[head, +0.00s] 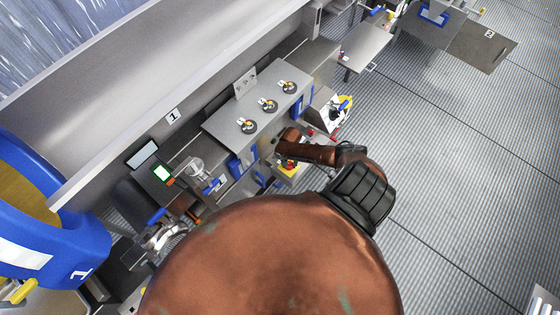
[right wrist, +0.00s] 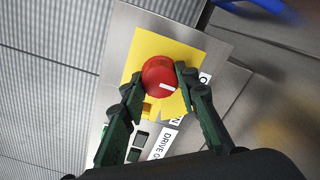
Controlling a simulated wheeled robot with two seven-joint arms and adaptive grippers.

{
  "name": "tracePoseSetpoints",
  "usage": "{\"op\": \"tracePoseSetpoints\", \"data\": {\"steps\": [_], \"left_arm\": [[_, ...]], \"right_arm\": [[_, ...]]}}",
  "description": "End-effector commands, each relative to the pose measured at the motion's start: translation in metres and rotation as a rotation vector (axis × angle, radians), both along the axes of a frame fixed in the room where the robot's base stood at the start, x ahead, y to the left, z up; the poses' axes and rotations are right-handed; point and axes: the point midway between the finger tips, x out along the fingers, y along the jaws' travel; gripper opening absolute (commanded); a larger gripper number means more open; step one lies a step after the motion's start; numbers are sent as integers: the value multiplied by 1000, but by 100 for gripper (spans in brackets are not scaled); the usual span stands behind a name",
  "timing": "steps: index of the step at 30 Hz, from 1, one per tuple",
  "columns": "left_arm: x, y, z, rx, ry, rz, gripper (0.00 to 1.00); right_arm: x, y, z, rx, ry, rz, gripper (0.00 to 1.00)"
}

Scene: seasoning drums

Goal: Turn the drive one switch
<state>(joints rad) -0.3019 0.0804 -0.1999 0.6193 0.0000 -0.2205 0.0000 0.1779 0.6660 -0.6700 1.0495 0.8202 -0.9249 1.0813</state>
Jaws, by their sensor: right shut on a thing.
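In the right wrist view, a round red switch knob (right wrist: 160,77) with a white mark sits on a yellow plate (right wrist: 144,52) on a grey metal panel. A white label beside it reads "DRIVE" (right wrist: 163,139), the rest cut off. My right gripper (right wrist: 157,79) has a dark finger on each side of the knob and is shut on it. In the head view, my brown right arm reaches down to a small panel with a red and yellow switch (head: 288,165). The right fingers are too small to make out there. My left gripper does not show.
A grey bench top (head: 262,108) with several small round fittings stands beside the switch panel. A screen (head: 142,154) is farther left. A big blue drum (head: 50,240) stands at the left edge. The ribbed floor (head: 440,150) to the right is clear.

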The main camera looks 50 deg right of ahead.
Motion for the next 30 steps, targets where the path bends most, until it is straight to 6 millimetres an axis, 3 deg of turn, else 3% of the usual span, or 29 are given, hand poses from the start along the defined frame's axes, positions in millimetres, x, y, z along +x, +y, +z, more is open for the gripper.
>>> {"op": "tracePoseSetpoints", "data": {"steps": [6,17,18,25,30], "left_arm": [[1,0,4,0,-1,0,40],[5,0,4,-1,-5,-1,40],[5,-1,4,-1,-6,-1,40],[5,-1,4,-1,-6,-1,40],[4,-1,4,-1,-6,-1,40]], "right_arm": [[-11,-9,0,-2,5,9,0],[-12,-9,0,-3,5,13,0],[-12,-9,0,-4,6,13,30],[-11,-8,0,-2,4,13,46],[-10,-8,0,-1,3,13,46]]}}
